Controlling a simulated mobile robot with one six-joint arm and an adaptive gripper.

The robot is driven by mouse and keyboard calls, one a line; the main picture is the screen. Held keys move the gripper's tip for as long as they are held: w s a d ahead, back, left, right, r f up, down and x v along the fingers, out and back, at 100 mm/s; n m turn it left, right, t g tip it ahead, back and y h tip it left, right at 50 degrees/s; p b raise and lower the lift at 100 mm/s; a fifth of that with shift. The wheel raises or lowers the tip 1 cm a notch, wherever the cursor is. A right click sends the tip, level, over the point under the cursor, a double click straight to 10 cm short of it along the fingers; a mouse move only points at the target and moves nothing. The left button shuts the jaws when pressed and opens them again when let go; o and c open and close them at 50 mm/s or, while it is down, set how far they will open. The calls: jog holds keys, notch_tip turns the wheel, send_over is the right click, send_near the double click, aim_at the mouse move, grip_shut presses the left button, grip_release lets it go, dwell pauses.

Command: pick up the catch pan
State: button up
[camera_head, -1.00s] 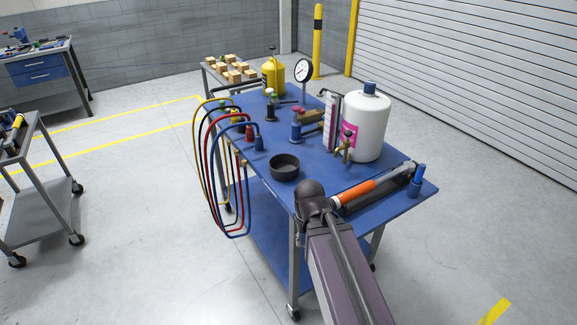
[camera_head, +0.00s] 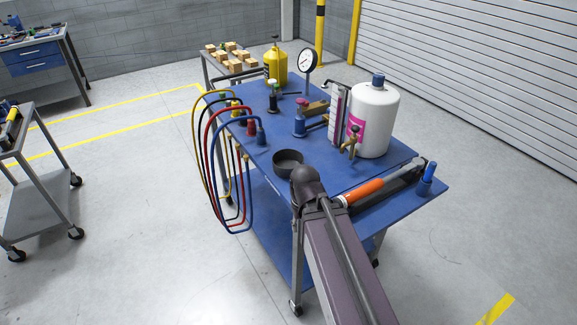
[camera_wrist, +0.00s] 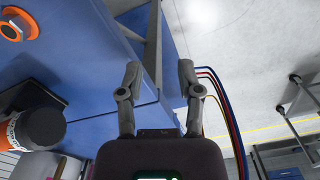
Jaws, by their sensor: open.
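The catch pan (camera_head: 288,164) is a dark, round, shallow open pan. It sits upright on the blue cart top near its front-left edge, just behind the dark end of my arm in the head view. My gripper (camera_wrist: 158,70) shows in the wrist view with its two fingers spread and nothing between them but the cart's edge, its frame and the floor beyond. The head view does not show the fingers. I cannot make out the pan in the wrist view.
The blue cart (camera_head: 400,156) also holds a white tank (camera_head: 374,120), a dial gauge (camera_head: 307,61), a yellow bottle (camera_head: 276,66) and an orange-handled tool (camera_head: 360,192) right of my arm. Coloured hoses (camera_head: 209,155) hang over its left side. Open floor lies left of it.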

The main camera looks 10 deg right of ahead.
jog(key=shift+a, duration=0.15)
jog(key=w+a+r+m+t+h+b, duration=0.1)
jog(key=w+m+t+h, duration=0.15)
jog(key=w, duration=0.45)
jog(key=w+a+m+t+h+b, duration=0.1)
jog(key=w+m+h+b, duration=0.2)
jog(key=w, duration=0.5)
jog(key=w+a+r+m+t+h, duration=0.3)
jog(key=w+a+r+t+h, duration=0.2)
jog(key=w+a, duration=0.3)
jog(key=shift+w+a+r+m+b, duration=0.3)
jog(key=shift+w+r+m+b, duration=0.1)
jog(key=shift+w, duration=0.45)
jog(key=shift+d, duration=0.1)
jog(key=b+x, duration=0.3)
jog(key=x, duration=0.4)
jog(key=shift+w+d+f, duration=0.15)
jog(key=shift+w+f, duration=0.05)
jog(key=shift+f, duration=0.05)
jog(key=shift+w+d, duration=0.3)
jog(key=shift+d, duration=0.1)
